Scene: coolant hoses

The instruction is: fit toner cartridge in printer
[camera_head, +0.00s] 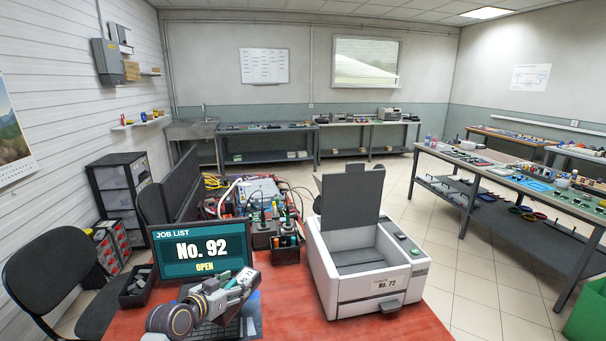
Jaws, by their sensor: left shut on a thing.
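The white printer (345,287) stands on the red table, labelled No. 72, with its dark grey lid (352,197) raised and its grey top opening showing. My left gripper (246,282) is in front of the job screen, left of the printer and apart from it. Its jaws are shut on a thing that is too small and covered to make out. I cannot pick out a toner cartridge for certain. My right gripper is not in view.
Tool holders (286,250) and cables crowd the table behind, left of the printer. Black chairs (58,270) stand at the left. The red table is bare in front of the printer.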

